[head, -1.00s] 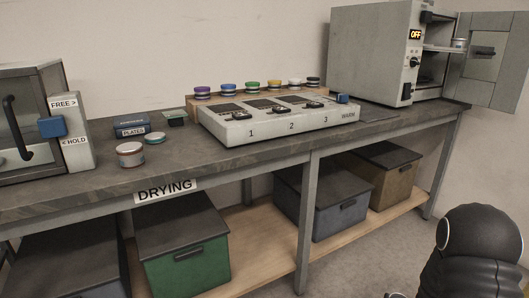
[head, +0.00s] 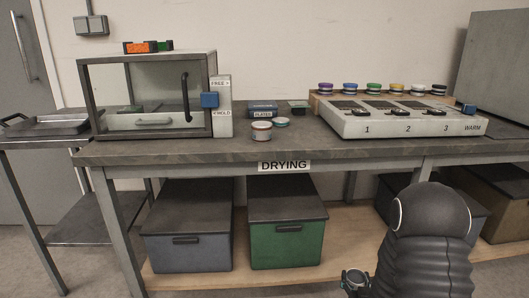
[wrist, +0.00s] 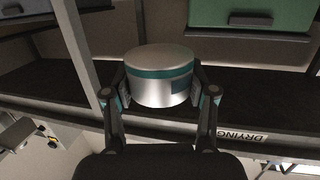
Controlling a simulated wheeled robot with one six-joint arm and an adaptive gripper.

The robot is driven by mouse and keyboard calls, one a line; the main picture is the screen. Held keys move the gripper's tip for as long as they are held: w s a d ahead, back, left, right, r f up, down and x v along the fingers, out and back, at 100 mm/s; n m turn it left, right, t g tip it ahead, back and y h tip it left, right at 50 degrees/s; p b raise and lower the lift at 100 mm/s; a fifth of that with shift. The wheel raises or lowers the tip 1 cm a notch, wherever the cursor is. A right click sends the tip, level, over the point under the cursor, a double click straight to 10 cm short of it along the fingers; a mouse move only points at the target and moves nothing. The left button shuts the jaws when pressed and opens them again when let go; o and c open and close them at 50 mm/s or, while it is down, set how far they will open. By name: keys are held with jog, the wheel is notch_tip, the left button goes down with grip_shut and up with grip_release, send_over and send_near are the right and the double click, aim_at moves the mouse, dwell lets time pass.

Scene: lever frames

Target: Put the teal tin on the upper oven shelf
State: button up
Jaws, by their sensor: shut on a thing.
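In the wrist view my gripper (wrist: 160,88) is shut on the teal tin (wrist: 161,80), a short silver cylinder with teal bands and a plain top. One finger presses on each side of it. The tin is held clear of the bench. In the head view, a small round part at my arm's end shows low in front (head: 355,280); the tin cannot be made out clearly there.
The bench (head: 200,153) carries a glass-fronted cabinet (head: 150,90), a red-banded tin (head: 261,131), a small teal-topped disc (head: 281,122) and a numbered warming unit (head: 400,124). Bins, one green (head: 288,243), fill the lower shelf. A side table (head: 45,140) stands left.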

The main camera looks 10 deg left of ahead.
aim_at(306, 137)
jog(key=w+a+r+n+y, duration=0.2)
jog(key=w+a+r, duration=0.1)
jog(key=r, duration=0.3)
jog(key=w+a+r+n+y, duration=0.1)
jog(key=w+a+r+y, duration=0.15)
jog(key=r, duration=0.25)
notch_tip(306, 137, up, 28)
jog(key=w+a+n+g+y+p, duration=0.2)
jog(key=a+n+g+y+p, duration=0.1)
jog(key=n+y, duration=0.1)
jog(key=r+x, duration=0.1)
jog(key=x, duration=1)
jog(key=r+x, duration=0.1)
jog(key=x, duration=0.5)
jog(key=shift+a+r, duration=0.15)
jog(key=shift+r, duration=0.2)
jog(key=shift+w+f, duration=0.1)
jog(key=shift+f, duration=0.2)
jog(key=shift+f, duration=0.15)
jog(key=o, duration=1.2)
